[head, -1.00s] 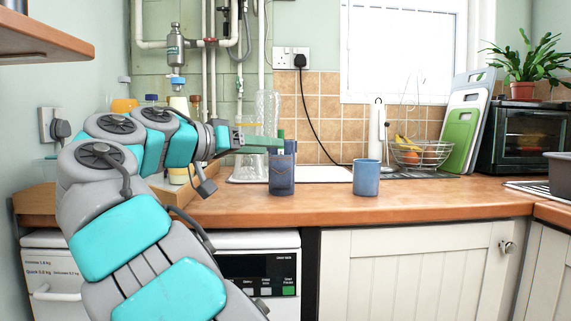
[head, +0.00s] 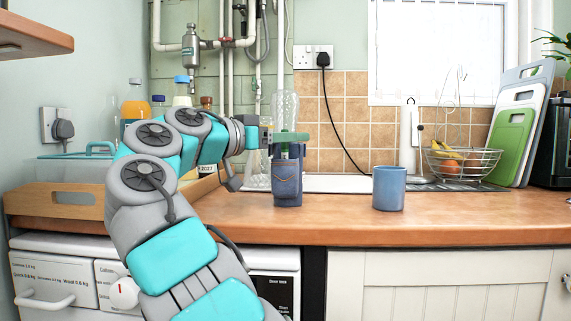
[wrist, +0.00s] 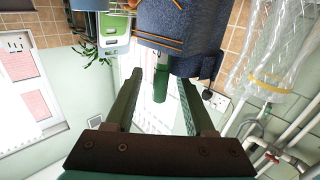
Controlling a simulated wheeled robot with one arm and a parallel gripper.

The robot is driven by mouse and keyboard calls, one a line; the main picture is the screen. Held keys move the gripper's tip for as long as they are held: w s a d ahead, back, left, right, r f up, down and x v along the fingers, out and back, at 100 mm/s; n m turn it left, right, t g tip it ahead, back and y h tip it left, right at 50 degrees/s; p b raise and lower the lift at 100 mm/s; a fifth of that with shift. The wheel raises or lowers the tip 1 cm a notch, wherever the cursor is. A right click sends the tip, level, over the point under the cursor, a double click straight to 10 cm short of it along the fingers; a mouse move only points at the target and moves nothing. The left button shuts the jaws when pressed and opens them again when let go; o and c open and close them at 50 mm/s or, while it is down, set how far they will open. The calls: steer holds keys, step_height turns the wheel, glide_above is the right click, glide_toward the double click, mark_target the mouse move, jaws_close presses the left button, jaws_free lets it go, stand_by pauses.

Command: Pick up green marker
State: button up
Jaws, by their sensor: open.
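The green marker (wrist: 161,84) stands in a blue denim pen holder (head: 287,182) on the wooden counter. In the wrist view, which is upside down, the denim holder (wrist: 180,38) is at the top and the marker's green end sticks out of it. My gripper (wrist: 160,78) is open, with one green finger on each side of the marker and a gap on both sides. In the head view my gripper (head: 290,137) is just above the holder's rim, and its fingers largely hide the marker.
A clear bottle (head: 285,108) stands just behind the holder. A blue mug (head: 389,188) stands to the right, with clear counter between. A wooden tray (head: 60,202) and several bottles are at the left. A wire fruit basket (head: 462,162) is further right.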

steer(key=shift+x, duration=1.15)
steer(key=shift+c, duration=0.2)
jaws_close()
